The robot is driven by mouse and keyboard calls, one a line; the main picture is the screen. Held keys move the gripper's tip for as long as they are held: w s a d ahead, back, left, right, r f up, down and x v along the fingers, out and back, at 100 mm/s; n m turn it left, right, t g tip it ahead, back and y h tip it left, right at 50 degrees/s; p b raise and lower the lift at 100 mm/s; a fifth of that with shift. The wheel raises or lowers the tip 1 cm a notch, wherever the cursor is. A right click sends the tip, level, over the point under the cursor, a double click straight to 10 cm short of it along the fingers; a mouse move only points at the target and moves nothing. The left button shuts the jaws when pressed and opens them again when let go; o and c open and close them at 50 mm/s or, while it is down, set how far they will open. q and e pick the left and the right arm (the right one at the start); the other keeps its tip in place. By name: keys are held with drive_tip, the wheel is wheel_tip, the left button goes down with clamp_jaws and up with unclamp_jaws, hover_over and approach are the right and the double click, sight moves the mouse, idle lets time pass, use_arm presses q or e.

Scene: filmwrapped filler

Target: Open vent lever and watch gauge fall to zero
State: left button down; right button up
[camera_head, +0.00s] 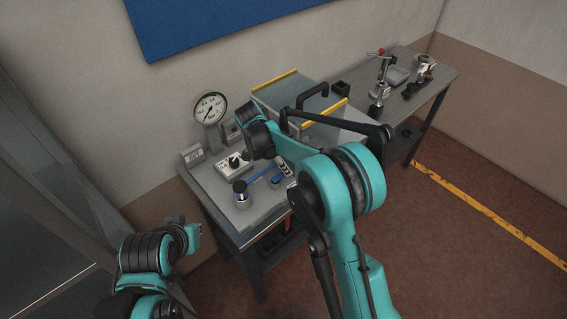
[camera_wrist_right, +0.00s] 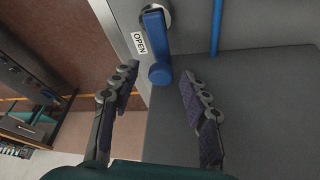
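A blue lever (camera_wrist_right: 154,35) with a rounded end hangs from a round pivot beside an "OPEN" label (camera_wrist_right: 139,43) in the right wrist view. My right gripper (camera_wrist_right: 158,82) is open and empty. Its two fingers stand apart, one on each side of the lever's lower end; I see no grip on it. In the head view the right arm reaches over the bench and hides part of the lever area. The round white pressure gauge (camera_head: 210,107) stands at the back left of the bench; its reading is too small to tell.
The grey bench (camera_head: 258,212) holds a white box with a black knob (camera_head: 234,163), a small cylinder (camera_head: 241,190) and a large clear-sided container with yellow edges (camera_head: 273,78). A second bench with fittings (camera_head: 447,76) stands at the right. Floor in front is clear.

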drive_tip(key=shift+r, duration=0.1)
drive_tip(key=v, duration=1.1)
drive_tip(key=shift+a+r, duration=0.2)
drive_tip(key=shift+r, duration=0.15)
drive_tip(key=s+d+r+n+t+y+b, duration=0.25)
drive_tip(key=s+d+n, duration=0.45)
drive_tip(key=s+d, duration=0.45)
drive_tip(key=s+d+f+n+t+y+b, duration=0.1)
drive_tip(key=s+d+f+n+t, duration=0.1)
drive_tip(key=s+f+n, duration=0.2)
drive_tip(key=s+d+f+n+t+y+b, duration=0.1)
drive_tip(key=s+f+n, duration=0.3)
drive_tip(key=s, duration=0.7)
drive_tip(key=shift+d+t, duration=0.35)
drive_tip(key=shift+d, duration=0.4)
idle(0.5)
